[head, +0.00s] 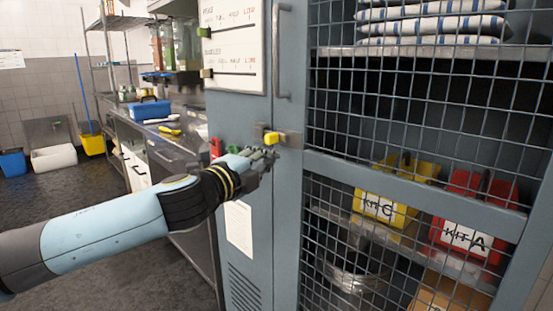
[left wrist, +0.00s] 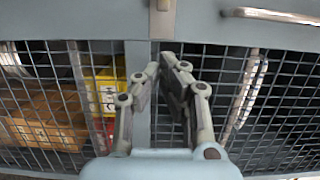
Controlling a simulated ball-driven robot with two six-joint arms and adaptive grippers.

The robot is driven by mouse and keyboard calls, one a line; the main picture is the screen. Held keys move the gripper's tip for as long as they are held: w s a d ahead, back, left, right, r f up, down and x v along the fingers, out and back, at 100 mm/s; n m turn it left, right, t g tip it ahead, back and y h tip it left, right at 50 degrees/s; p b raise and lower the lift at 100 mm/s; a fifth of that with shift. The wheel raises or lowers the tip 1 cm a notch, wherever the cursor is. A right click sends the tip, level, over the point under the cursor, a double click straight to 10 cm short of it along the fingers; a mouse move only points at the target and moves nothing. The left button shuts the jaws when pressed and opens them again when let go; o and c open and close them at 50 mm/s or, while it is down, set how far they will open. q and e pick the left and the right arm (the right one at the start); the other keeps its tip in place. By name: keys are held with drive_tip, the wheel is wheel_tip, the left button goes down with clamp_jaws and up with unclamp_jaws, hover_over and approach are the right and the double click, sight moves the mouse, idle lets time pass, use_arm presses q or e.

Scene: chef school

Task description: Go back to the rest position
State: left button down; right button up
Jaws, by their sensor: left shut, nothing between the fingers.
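My left arm comes in from the left in the head view. My left gripper (head: 264,154) is at the grey locker's front, just below a yellow latch piece (head: 271,138). In the left wrist view its two fingers (left wrist: 162,66) come together at the tips, with nothing between them. They point at the locker front and its wire mesh. I cannot tell whether the fingertips touch the locker. My right gripper is not in view.
The mesh-fronted locker (head: 400,181) fills the right side. Behind its mesh are a yellow KIT C box (head: 380,207), a red KIT A box (head: 466,240) and folded striped cloths (head: 432,20). A steel counter (head: 180,142) stands behind my arm.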

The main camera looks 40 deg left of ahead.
use_arm(q)
drive_tip(key=shift+s+d, duration=0.15)
drive_tip(key=shift+s, duration=0.3)
idle(0.3)
drive_tip(key=s+a+f+n+g+y, duration=0.1)
drive_tip(key=s+a+f+n+g, duration=0.15)
drive_tip(key=f, duration=0.85)
drive_tip(key=s+a+f+n+g, duration=0.1)
drive_tip(key=s+f+n+g, duration=0.15)
drive_tip(key=f, duration=0.95)
drive_tip(key=s+d+f+n+g, duration=0.1)
drive_tip(key=s+f+n+g, duration=0.1)
drive_tip(key=s+f, duration=0.5)
drive_tip(key=s+d+f+n+g, duration=0.1)
drive_tip(key=s+f+g, duration=0.25)
drive_tip(key=f, duration=0.75)
drive_tip(key=s+d+f+n+g+h, duration=0.1)
drive_tip(key=s+d+f, duration=0.3)
drive_tip(key=s, duration=0.6)
drive_tip(key=s+d+f+n+g+h, duration=0.1)
drive_tip(key=s+d+f+n+g, duration=0.2)
drive_tip(key=s+f, duration=0.5)
drive_tip(key=s+d+f+n+g+h+b, duration=0.1)
drive_tip(key=s+d+f, duration=0.4)
drive_tip(key=s, duration=0.8)
drive_tip(key=f+n+g, duration=0.1)
drive_tip(key=n, duration=0.1)
drive_tip(key=shift+d+f+n, duration=0.15)
drive_tip(key=shift+f+n, duration=0.25)
